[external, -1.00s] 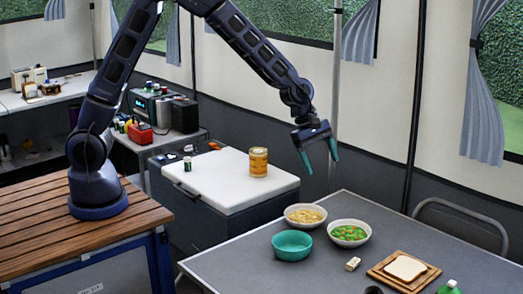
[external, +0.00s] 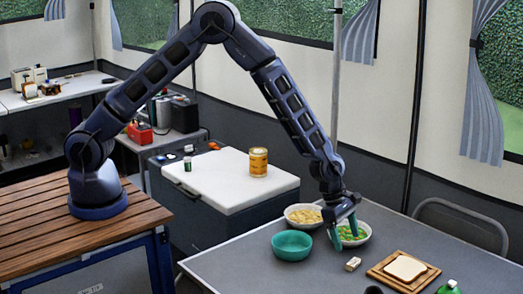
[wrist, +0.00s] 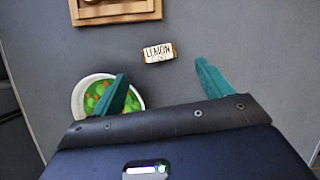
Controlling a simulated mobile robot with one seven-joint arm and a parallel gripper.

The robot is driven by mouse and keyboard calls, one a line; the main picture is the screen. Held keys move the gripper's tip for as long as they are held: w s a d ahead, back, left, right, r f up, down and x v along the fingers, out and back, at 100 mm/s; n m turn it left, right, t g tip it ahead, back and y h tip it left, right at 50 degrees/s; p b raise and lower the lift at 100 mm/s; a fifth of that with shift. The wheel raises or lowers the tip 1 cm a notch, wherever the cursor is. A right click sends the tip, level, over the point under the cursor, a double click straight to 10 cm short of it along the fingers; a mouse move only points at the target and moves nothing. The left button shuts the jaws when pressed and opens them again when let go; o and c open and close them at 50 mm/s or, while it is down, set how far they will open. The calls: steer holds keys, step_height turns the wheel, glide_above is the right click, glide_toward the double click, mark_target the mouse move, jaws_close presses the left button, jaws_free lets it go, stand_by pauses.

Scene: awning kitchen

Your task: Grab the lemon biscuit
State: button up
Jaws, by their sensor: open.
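The lemon biscuit (wrist: 159,52) is a small pale packet with "LEMON" in dark letters. In the external view the lemon biscuit (external: 353,264) lies on the grey table, in front of the bowl of green and orange vegetables. My gripper (external: 345,240) has teal fingers and is open and empty, above the table by that bowl. In the wrist view my gripper (wrist: 162,82) points toward the biscuit, which lies beyond the fingertips and between their lines. One finger covers part of the vegetable bowl (wrist: 80,92).
The grey table (external: 265,277) also holds a teal bowl (external: 291,246), a bowl of yellowish food (external: 302,215) and a wooden board (external: 378,270) with a bread slice (external: 405,267). A green-capped item (external: 449,287) is at the front right.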

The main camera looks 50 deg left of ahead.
mark_target(355, 262)
steer(key=shift+x, duration=3.85)
steer(key=shift+w, duration=0.2)
steer(key=c, duration=1.1)
steer(key=shift+o, duration=0.2)
steer(key=shift+r, duration=0.15)
